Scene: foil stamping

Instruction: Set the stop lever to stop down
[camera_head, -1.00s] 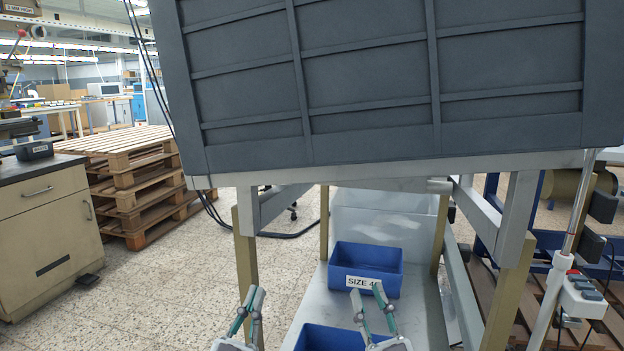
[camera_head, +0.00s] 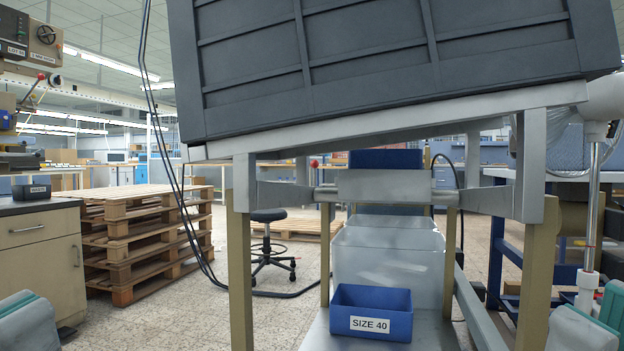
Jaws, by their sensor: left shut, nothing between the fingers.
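I cannot tell for sure which part is the stop lever. A smaller red knob (camera_head: 314,163) shows under the tilted dark panel, near the middle. My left gripper (camera_head: 28,320) is cut off at the bottom left corner, shut and empty, well below and apart from both knobs. My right gripper (camera_head: 590,325) is partly in view at the bottom right corner; its fingers cannot be made out.
A large dark panel (camera_head: 390,75) on a grey frame (camera_head: 530,170) fills the upper middle. A blue bin (camera_head: 371,312) labelled SIZE 40 stands below it. A cabinet (camera_head: 40,250), stacked pallets (camera_head: 140,240) and a stool (camera_head: 269,216) stand left. A post (camera_head: 592,210) stands right.

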